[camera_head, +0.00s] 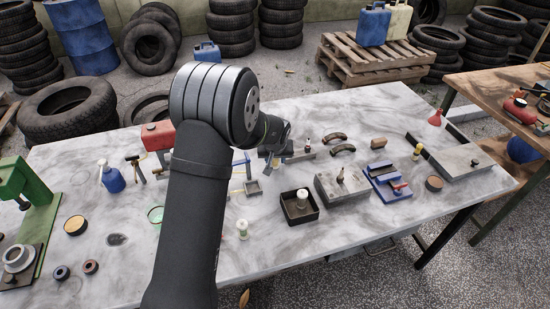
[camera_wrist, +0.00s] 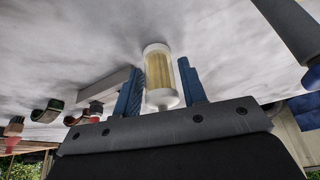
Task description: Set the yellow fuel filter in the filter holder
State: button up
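The yellow fuel filter (camera_wrist: 158,72), a clear yellow cylinder with white end caps, sits between the two blue fingers of my gripper (camera_wrist: 161,88) in the wrist view. My arm hides part of the table there. No filter holder can be identified for certain. A black square tray (camera_head: 302,216) with a white-topped cylinder stands in front, to the right of my gripper.
A grey bar (camera_head: 303,156) lies close right of my gripper. A white-and-green spool-like piece (camera_head: 242,229) stands in front. The front right of the marble table (camera_head: 370,222) is clear.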

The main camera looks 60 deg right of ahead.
jog(key=v, duration=1.1)
jog(key=shift+r, duration=0.25)
jog(key=shift+o, duration=0.4)
jog(key=shift+a+r, duration=0.1)
jog(key=shift+r, duration=0.15)
jog(key=shift+o, duration=1.4)
jog(key=shift+s+a+r, duration=0.1)
jog(key=shift+r, duration=0.1)
notch_tip(320, 180, up, 4)
jog(key=w+a+m+g, duration=0.1)
jog(key=a+m+g, duration=0.1)
jog(key=m, duration=0.2)
jog(key=shift+m+h, duration=0.3)
jog(key=shift+m, duration=0.3)
jog(key=shift+w+x, duration=0.2)
jog(key=shift+x, duration=2.45)
jog(key=shift+w+x, duration=0.15)
jog(key=shift+x, duration=2.5)
jog(key=shift+w+x, duration=0.2)
jog(key=shift+x, duration=2.4)
